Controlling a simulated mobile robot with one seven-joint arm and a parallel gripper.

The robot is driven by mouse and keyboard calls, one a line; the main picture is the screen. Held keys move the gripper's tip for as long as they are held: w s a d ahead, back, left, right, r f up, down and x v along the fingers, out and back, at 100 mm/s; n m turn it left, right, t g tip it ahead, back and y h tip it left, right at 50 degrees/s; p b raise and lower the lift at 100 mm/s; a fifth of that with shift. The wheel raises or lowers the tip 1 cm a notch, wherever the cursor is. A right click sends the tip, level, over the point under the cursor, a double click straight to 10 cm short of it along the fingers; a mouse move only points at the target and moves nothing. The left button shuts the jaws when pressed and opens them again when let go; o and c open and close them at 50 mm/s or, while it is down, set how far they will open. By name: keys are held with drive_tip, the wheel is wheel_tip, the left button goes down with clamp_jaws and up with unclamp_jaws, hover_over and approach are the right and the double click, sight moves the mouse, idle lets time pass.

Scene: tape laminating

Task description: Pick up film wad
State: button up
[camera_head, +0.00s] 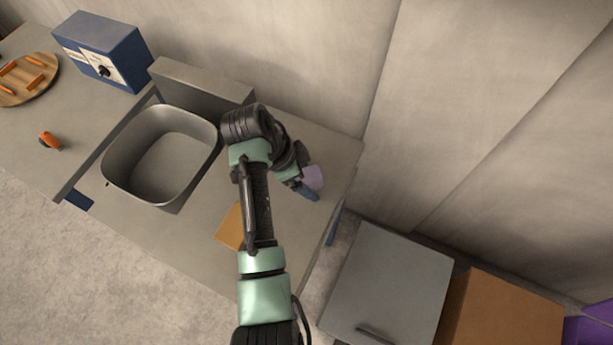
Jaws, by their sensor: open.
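A pale lavender piece (314,178), small and softly shaped, shows at the end of my arm, near the right end of the grey counter. It may be the film wad, but I cannot tell for sure. My gripper (308,189) is open right beside it, with a dark blue part pointing down to the right. My wrist hides part of the area. I cannot tell whether the gripper touches the lavender piece.
A grey basin (160,160) is set in the counter (185,222) left of my arm. A tan sheet (230,228) lies partly under my arm. A blue box (103,52), an orange item (49,140) and a round board (40,92) are at left. A grey cabinet (385,290) stands lower right.

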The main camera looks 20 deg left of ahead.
drive_tip(key=c, duration=1.4)
drive_tip(key=shift+r, duration=0.1)
